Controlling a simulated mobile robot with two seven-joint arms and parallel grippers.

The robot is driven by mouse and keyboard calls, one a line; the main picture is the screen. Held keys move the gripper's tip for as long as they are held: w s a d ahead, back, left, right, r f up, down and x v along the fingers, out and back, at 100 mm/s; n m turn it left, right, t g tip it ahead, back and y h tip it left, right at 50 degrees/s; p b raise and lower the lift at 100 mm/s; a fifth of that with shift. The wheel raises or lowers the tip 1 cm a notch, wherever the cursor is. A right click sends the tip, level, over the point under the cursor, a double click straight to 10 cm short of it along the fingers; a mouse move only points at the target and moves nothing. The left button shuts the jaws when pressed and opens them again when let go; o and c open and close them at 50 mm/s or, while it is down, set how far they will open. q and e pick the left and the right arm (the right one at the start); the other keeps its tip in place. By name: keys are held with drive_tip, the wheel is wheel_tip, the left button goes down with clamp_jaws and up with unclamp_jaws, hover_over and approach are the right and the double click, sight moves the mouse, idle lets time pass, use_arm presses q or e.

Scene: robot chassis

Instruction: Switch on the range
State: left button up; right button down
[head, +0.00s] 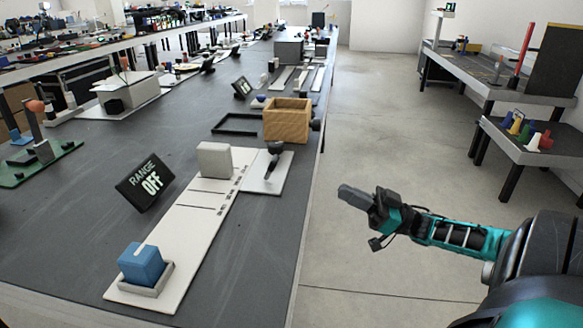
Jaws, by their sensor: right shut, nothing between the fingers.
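A black sign (145,182) reading "RANGE OFF" stands tilted on the dark table. Beside it lies a long white panel (185,228) with dark line marks. At its near end a blue block (141,264) with a white stripe on top sits in a grey holder (150,289). A pale grey block (214,160) stands at its far end. A black lever (274,160) stands on a small white plate (258,184) to the right. My right gripper (354,197) is shut and empty over the floor, right of the table edge, touching nothing. My left gripper is out of view.
A wooden box (287,119) and a black frame (236,124) stand farther back on the table (80,222). A green board (38,165) with a lever lies at the left. The floor (370,120) between this table and the right-hand benches (500,92) is clear.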

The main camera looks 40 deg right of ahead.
sight(273, 163)
drive_tip(key=b+x, duration=0.1)
drive_tip(key=x, duration=1.3)
drive_tip(key=shift+b, duration=0.4)
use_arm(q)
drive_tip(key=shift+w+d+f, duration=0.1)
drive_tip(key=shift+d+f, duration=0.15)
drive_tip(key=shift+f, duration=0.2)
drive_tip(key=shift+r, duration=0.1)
